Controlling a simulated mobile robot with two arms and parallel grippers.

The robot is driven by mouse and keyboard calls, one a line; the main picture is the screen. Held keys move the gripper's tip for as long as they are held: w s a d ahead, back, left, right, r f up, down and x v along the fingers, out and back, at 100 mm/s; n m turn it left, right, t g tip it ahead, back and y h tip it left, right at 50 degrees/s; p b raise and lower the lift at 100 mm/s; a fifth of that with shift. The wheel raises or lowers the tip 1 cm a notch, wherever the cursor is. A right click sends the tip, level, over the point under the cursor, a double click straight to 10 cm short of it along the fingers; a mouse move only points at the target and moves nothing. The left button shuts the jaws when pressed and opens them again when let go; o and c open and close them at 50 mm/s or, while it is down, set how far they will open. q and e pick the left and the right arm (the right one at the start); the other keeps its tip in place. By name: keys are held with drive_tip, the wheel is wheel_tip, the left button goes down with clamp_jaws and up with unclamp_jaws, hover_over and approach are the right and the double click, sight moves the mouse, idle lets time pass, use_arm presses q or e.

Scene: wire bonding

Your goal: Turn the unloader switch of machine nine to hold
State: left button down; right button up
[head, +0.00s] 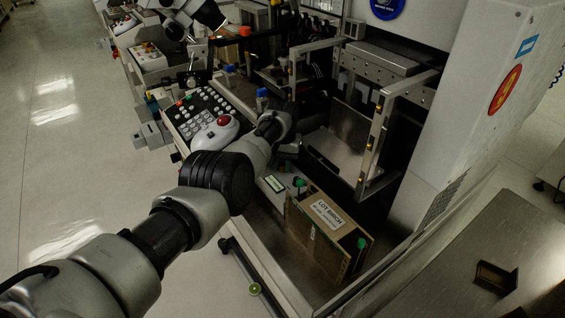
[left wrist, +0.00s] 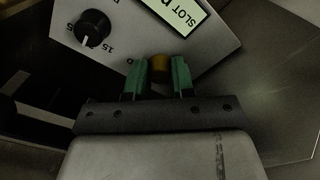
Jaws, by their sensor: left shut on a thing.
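My left gripper shows in the left wrist view (left wrist: 158,76), its two green fingertips close on either side of a small brownish-orange knob (left wrist: 159,67) at the lower edge of a pale panel (left wrist: 135,52). The knob's marking and the word hold are not readable. A black dial (left wrist: 92,28) with a white pointer and numbers is on the same panel, beside a lit display (left wrist: 180,12) reading "SLOT". In the head view, my left arm reaches over the machine; its fingertips are hidden or too small to tell. A small display (head: 274,184) shows below the wrist. My right gripper is not in view.
A keypad console (head: 200,115) with a red button stands left of the wrist. A metal frame (head: 375,145) stands right of the wrist. Open floor (head: 60,150) lies to the left.

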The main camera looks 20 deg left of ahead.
sight(283, 164)
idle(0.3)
use_arm(q)
drive_tip(key=c, duration=1.2)
unclamp_jaws()
drive_tip(key=shift+c, duration=0.2)
wheel_tip(283, 164, up, 6)
drive_tip(key=p, duration=0.3)
drive_tip(key=shift+p, duration=0.4)
drive_tip(key=shift+r, duration=2.45)
